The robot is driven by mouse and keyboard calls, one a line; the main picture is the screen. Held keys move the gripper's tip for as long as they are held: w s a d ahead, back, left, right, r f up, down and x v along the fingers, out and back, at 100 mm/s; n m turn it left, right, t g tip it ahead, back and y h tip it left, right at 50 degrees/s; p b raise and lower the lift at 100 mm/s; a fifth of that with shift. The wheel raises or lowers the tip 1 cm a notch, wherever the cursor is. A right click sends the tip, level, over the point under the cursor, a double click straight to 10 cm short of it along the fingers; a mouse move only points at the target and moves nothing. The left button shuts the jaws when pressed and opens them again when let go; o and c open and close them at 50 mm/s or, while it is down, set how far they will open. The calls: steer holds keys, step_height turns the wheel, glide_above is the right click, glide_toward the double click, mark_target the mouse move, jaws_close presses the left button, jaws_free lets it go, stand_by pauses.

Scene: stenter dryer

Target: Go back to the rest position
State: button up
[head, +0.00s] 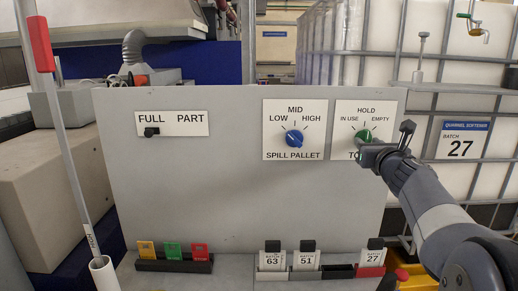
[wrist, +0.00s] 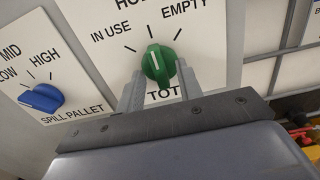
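The green knob (head: 364,134) is on the white TOTE plate at the upper right of the grey panel; the plate's last letters are hidden. In the wrist view the green knob (wrist: 157,64) stands roughly upright, its white mark up toward the HOLD tick, between IN USE and EMPTY. My gripper (head: 371,147) is right at the knob, coming from the right. In the wrist view my gripper (wrist: 160,82) has its two fingers apart, one on each side of the knob's lower part. They look spread, with no clear grip on it.
A blue SPILL PALLET knob (head: 294,138) is left of the green one. A black FULL/PART switch (head: 152,132) is farther left. Batch cards (head: 306,262) and coloured tags (head: 173,251) stand along the panel's foot. A caged white tank (head: 460,120) is behind my arm. A red-handled pole (head: 62,130) leans left.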

steer(key=s+n+b, duration=0.3)
steer(key=s+n, duration=0.6)
steer(key=shift+s, duration=0.35)
stand_by(1.9)
steer(key=shift+a, duration=0.15)
